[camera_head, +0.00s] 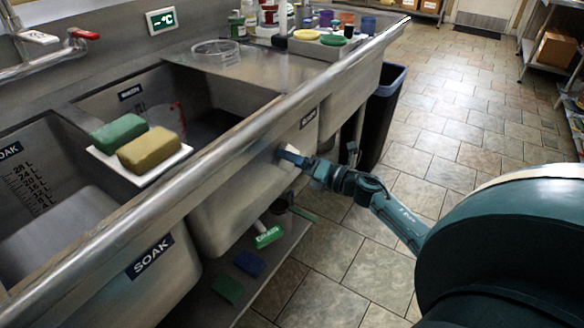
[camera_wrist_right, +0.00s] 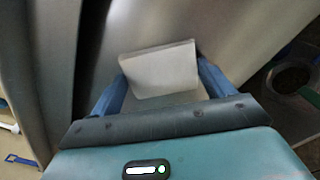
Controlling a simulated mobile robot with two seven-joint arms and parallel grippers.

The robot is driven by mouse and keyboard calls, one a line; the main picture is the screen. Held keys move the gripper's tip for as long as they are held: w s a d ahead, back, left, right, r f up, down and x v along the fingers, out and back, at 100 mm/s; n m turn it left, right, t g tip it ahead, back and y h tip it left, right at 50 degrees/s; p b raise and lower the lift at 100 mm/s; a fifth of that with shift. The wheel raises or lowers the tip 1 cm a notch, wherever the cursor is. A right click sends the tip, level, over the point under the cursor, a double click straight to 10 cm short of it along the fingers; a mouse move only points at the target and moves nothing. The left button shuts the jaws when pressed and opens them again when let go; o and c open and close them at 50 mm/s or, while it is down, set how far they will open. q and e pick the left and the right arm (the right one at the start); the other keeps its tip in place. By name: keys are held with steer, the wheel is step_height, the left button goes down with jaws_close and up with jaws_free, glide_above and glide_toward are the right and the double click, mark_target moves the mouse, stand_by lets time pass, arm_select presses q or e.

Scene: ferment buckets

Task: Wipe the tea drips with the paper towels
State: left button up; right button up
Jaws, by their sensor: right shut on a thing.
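My right gripper (camera_head: 287,156) is at the front face of the steel sink (camera_head: 235,190), below its rim, with the arm reaching in from the right. It is shut on a white folded pad, seemingly the paper towels (camera_head: 291,149). In the right wrist view, the paper towels (camera_wrist_right: 160,70) sit between the blue fingers of the gripper (camera_wrist_right: 161,88), close to a grey metal surface. Whether they touch it I cannot tell. I cannot make out any tea drips. My left gripper is not in view.
A green sponge (camera_head: 118,132) and a yellow sponge (camera_head: 150,150) lie on a white tray (camera_head: 172,164) across the sinks. A dark bin (camera_head: 380,115) stands beyond the gripper. A lower shelf (camera_head: 272,283) holds a green-labelled item (camera_head: 268,237). Tiled floor lies open at right.

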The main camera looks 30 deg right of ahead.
steer(key=shift+s+a+r+p, duration=0.1)
steer(key=shift+s+a+p, duration=0.25)
steer(key=shift+a, duration=0.3)
steer(key=shift+s+a+p, duration=0.25)
steer(key=shift+a+p, duration=0.15)
steer(key=shift+a, duration=0.25)
steer(key=shift+s+a+p, duration=0.2)
steer(key=shift+s+a, duration=0.05)
steer(key=shift+a, duration=0.45)
steer(key=shift+s+a+p, duration=0.25)
steer(key=shift+a, duration=0.4)
steer(key=shift+s+a+p, duration=0.2)
steer(key=shift+s+a, duration=0.05)
steer(key=shift+a, duration=0.45)
glide_toward(266, 172)
steer(key=shift+w, duration=0.3)
steer(key=shift+s, duration=0.1)
steer(key=shift+v, duration=1.4)
